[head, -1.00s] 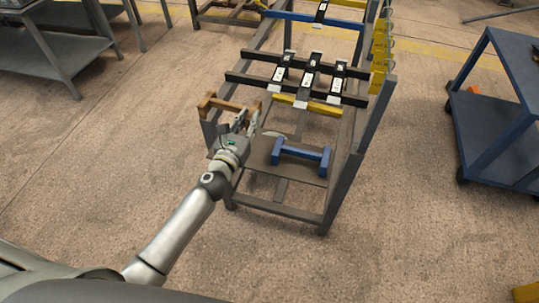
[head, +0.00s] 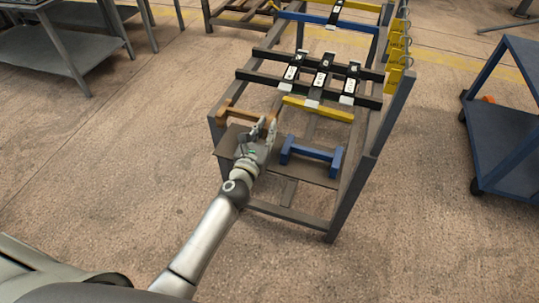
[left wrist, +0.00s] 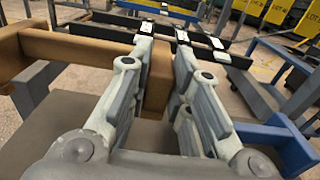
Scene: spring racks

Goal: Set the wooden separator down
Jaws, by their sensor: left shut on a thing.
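The wooden separator (head: 246,115) is a brown bar with a block at each end. It lies roughly level at the left side of the grey rack, over the rear of the lower board (head: 228,152). My left gripper (head: 265,127) is shut on its right end block. In the left wrist view, that block (left wrist: 158,78) sits between both fingers and the bar (left wrist: 85,50) runs off to the left. I cannot tell whether the separator touches the board. My right gripper is not in view.
A blue separator (head: 312,152) stands on the board just right of my left gripper. A yellow bar (head: 318,108) and black rails (head: 315,80) with several black devices lie higher at the back. The rack's grey right post (head: 365,160) bounds the space.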

